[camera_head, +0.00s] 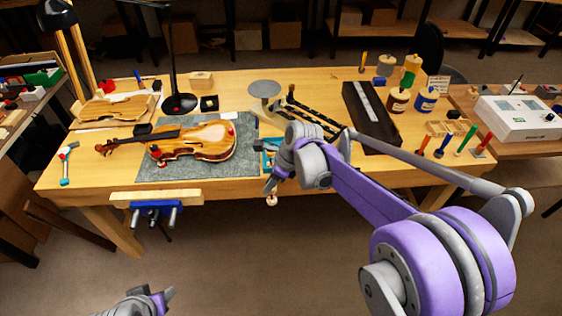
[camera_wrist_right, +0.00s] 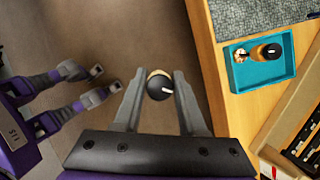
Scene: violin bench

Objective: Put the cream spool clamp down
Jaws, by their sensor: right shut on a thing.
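My right gripper (camera_head: 270,187) is shut on the cream spool clamp (camera_head: 271,201), just off the table's front edge. In the right wrist view, the clamp's black knob (camera_wrist_right: 159,87) with a pale rim sits between the fingers of my right gripper (camera_wrist_right: 162,78), with floor beneath. A teal tray (camera_wrist_right: 237,82) on the bench near the front edge holds a clamp with a black knob (camera_wrist_right: 270,51) and a smaller cream-and-copper piece (camera_wrist_right: 241,55). In the head view my arm partly hides this tray. My left gripper (camera_head: 165,297) is low at the bottom left, empty, its fingers apart (camera_wrist_right: 106,79).
A violin (camera_head: 205,143) lies on a grey mat (camera_head: 245,132) left of the tray. A blue vise (camera_head: 155,212) hangs at the front edge. A long dark case (camera_head: 372,125) and several jars stand to the right. Bare wood shows between the tray and the front edge.

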